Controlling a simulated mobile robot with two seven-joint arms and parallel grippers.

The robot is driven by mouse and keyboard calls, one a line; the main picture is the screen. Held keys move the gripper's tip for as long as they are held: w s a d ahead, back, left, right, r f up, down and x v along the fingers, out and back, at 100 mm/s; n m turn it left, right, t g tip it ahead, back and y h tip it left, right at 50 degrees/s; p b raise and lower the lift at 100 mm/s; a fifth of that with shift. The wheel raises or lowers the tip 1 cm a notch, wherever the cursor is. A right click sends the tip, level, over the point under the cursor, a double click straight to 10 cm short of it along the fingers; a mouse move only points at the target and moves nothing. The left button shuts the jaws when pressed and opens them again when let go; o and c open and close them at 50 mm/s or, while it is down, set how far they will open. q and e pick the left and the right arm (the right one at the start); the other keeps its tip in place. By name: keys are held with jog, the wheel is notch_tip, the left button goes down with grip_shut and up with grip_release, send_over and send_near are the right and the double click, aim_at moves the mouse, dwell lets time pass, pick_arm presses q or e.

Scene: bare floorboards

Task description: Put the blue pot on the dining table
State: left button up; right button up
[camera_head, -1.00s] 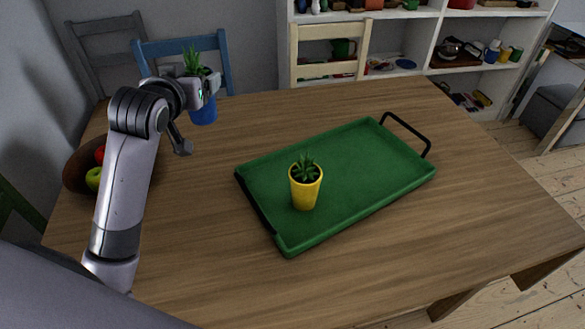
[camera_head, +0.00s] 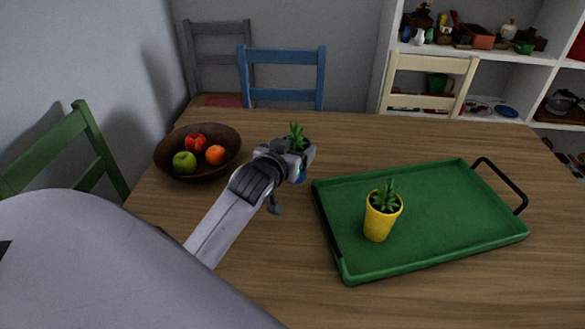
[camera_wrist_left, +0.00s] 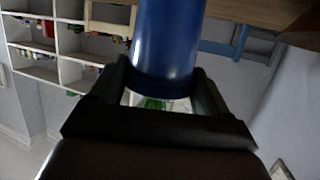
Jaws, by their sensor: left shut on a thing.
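The blue pot (camera_head: 302,177) with a spiky green plant (camera_head: 297,137) is in my left gripper (camera_head: 303,165), over the dining table (camera_head: 270,250) between the fruit bowl and the tray. My gripper and wrist hide most of the pot in the head view. In the left wrist view, the fingers of my left gripper (camera_wrist_left: 165,92) are shut around the blue pot (camera_wrist_left: 167,45). The pot looks about upright. I cannot tell whether its base touches the table. My right gripper is not in view.
A green tray (camera_head: 460,225) with a black handle holds a yellow potted plant (camera_head: 382,212). A brown bowl (camera_head: 225,165) of fruit stands at the left. Blue (camera_head: 283,75), cream (camera_head: 432,64), grey and green chairs surround the table. Bare wood shows behind the tray.

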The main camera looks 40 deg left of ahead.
pick_arm(q)
jog(key=shift+f+b, duration=0.35)
jog(key=shift+f, duration=1.95)
jog(key=shift+f, duration=0.1)
jog(key=o, duration=1.5)
jog(key=shift+f, duration=0.1)
jog(key=shift+c, duration=0.2)
jog(key=shift+r, duration=0.2)
jog(key=v, duration=1.2)
jog(key=shift+p, duration=0.3)
jog(key=shift+s+f, duration=0.1)
